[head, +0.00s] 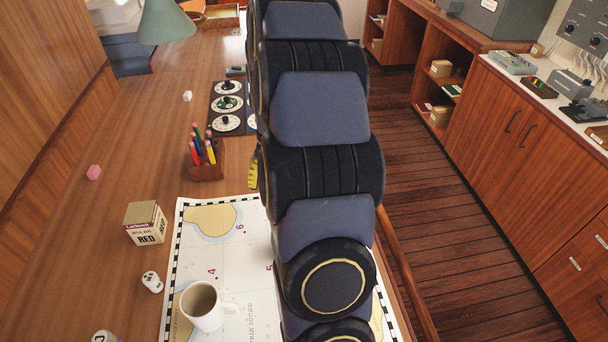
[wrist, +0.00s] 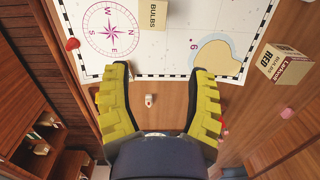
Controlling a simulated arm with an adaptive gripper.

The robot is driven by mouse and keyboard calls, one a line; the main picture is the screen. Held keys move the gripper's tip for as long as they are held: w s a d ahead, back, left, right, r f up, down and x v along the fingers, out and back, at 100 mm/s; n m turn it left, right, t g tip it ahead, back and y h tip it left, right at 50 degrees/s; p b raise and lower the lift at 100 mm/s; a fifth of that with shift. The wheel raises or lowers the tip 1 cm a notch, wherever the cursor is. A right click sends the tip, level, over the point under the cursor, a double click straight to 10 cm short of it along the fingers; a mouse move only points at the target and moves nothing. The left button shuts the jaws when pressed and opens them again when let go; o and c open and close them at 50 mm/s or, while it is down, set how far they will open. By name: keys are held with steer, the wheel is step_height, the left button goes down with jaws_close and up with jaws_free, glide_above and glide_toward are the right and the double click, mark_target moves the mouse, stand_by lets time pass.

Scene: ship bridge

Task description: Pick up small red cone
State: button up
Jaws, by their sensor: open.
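A small red object (wrist: 72,44), rounded with a point like a cone, lies by the left border of the chart in the wrist view. I do not see it in the head view, where my arm covers much of the table.
The chart (head: 230,245) bears a mug (head: 203,306). A bulb box (head: 146,223), pink cube (head: 94,172), white die-like piece (head: 152,281) and pencil holder (head: 206,172) stand around it. Another box (wrist: 153,14) sits on the chart in the wrist view.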

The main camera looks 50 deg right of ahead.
steer(key=s+d+f+m, duration=0.2)
steer(key=s+d+f, duration=0.1)
steer(key=d, duration=0.3)
steer(key=s+d+f+m, duration=0.2)
steer(key=s+d+f, duration=0.1)
steer(key=d+f, duration=0.2)
steer(key=s+d+f+m, duration=0.1)
steer(key=s+d+f, duration=0.2)
steer(key=d+f, duration=0.2)
steer(key=shift+s+d+m+h, duration=0.2)
steer(key=shift+d, duration=0.6)
steer(key=shift+s+d+m+h, duration=0.15)
steer(key=shift+d+m+h, duration=0.05)
steer(key=shift+d, duration=0.6)
steer(key=shift+s+d+f, duration=0.1)
steer(key=shift+f, duration=0.5)
steer(key=shift+s+d+f, duration=0.1)
steer(key=shift+f, duration=0.5)
steer(key=f, duration=0.5)
steer(key=shift+s+a+f, duration=0.15)
steer(key=shift+a+f, duration=0.05)
steer(key=shift+f, duration=0.1)
jaws_close()
